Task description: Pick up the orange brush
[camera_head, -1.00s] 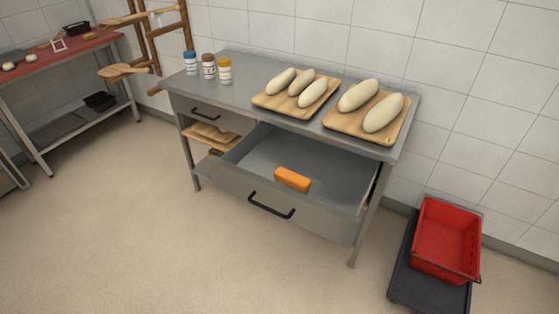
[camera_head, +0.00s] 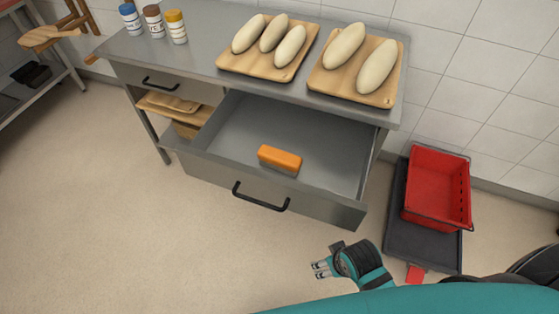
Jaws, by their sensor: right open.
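The orange brush (camera_head: 280,158) lies in the open lower drawer (camera_head: 235,133) of the steel table, close to the drawer's front panel. It shows as an orange block; bristles cannot be made out clearly. My right gripper (camera_head: 316,269) is at the bottom of the view, in front of the drawer and to the right of its handle, apart from the brush. It is open and empty. My left gripper is not in view.
The steel table (camera_head: 203,62) carries two wooden boards with dough loaves and several capped jars. The drawer front has a black handle (camera_head: 260,200). A red crate (camera_head: 437,188) stands on a dark base at right. The floor at left is clear.

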